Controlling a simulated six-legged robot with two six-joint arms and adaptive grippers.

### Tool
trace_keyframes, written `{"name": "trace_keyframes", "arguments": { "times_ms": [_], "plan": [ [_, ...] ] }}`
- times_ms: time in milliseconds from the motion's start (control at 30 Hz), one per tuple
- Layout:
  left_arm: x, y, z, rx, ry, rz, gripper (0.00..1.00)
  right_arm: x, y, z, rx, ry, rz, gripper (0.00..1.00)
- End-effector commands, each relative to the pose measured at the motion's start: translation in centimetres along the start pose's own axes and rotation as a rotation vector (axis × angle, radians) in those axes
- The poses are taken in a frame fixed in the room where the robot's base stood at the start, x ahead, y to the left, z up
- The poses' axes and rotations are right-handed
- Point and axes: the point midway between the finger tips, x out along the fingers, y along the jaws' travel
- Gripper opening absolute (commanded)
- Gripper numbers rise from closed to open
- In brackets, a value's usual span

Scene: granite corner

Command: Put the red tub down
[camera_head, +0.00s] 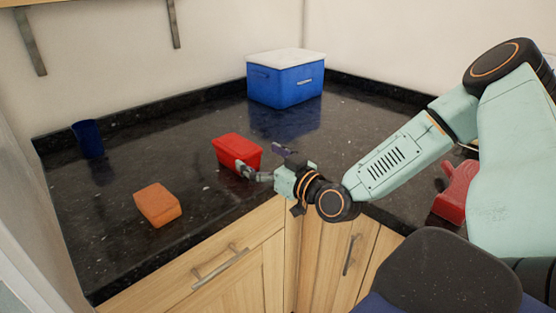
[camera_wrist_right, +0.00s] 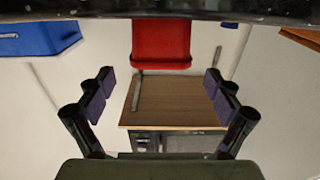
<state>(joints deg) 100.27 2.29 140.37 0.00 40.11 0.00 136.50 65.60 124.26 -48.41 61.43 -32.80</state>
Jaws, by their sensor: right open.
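The red tub (camera_head: 236,150) stands upright on the black granite counter (camera_head: 190,135), left of my right gripper. My right gripper (camera_head: 263,159) is open, its fingers spread at the tub's right side. The nearer finger overlaps the tub's lower right corner in the head view; I cannot tell whether it touches. In the wrist view, which is upside down, the red tub (camera_wrist_right: 161,45) shows centred beyond the two spread fingertips (camera_wrist_right: 160,92), with nothing between them. My left gripper is in neither view.
A blue cooler with a white lid (camera_head: 285,80) stands in the back corner. A dark blue cup (camera_head: 88,138) is at the far left. An orange block (camera_head: 157,204) lies near the front edge. A red object (camera_head: 455,190) is partly hidden behind my right arm. Counter behind the tub is clear.

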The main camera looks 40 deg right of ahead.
Motion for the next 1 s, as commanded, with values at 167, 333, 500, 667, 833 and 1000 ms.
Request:
{"name": "trace_keyframes", "arguments": {
  "times_ms": [167,333,500,667,833,1000],
  "plan": [
    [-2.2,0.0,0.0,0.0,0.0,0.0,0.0,-2.0,0.1,-0.3,0.006,-0.002,0.002,0.91],
    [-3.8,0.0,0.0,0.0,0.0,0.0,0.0,-3.7,0.1,-0.3,0.003,-0.002,0.002,0.91],
    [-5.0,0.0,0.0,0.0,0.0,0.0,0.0,-5.0,0.0,-0.2,0.002,-0.002,0.001,0.91],
    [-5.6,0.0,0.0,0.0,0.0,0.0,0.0,-5.8,0.0,-0.1,0.001,-0.001,0.0,0.91],
    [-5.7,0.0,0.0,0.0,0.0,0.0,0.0,-6.0,0.0,0.0,0.0,-0.001,0.0,0.91],
    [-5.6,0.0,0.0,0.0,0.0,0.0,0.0,-6.0,0.0,0.0,0.0,0.0,0.0,0.91]
  ]
}}
